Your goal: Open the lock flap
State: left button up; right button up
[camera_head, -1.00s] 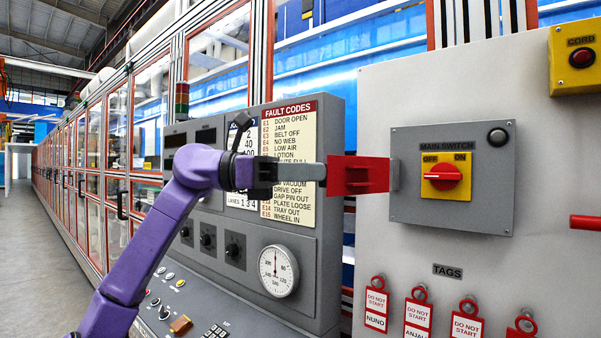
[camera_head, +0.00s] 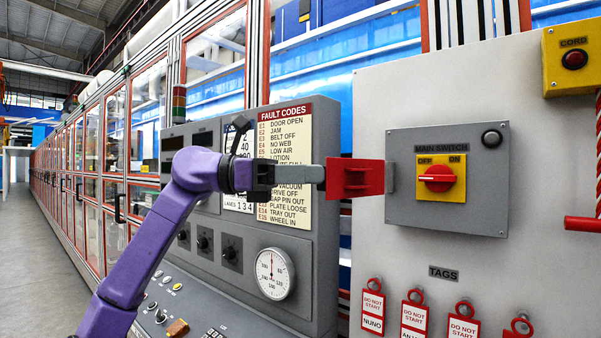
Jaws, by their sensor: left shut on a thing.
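The red lock flap (camera_head: 350,178) stands swung out to the left of the grey main switch box (camera_head: 450,222), joined at a grey hinge on the box's left edge. The red rotary switch (camera_head: 437,178) on its yellow plate is uncovered, its handle lying roughly level. My left gripper (camera_head: 318,174) comes in from the left and is shut on the flap's left side; the fingertips are partly hidden at the flap. My right gripper is not in view.
Red "do not start" tags (camera_head: 373,308) hang below the box. A yellow cord box (camera_head: 573,58) and a red bar (camera_head: 582,224) are at the right. A grey console with a dial gauge (camera_head: 275,273) stands behind my left arm.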

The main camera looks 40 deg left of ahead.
pick_arm(q)
jog(key=shift+w+a+f, duration=0.1)
jog(key=shift+w+a, duration=0.05)
jog(key=shift+w, duration=0.05)
jog(key=b+v, duration=0.2)
jog(key=v, duration=0.8)
jog(key=shift+s, duration=0.3)
jog(key=shift+s+a, duration=0.1)
jog(key=shift+s, duration=0.05)
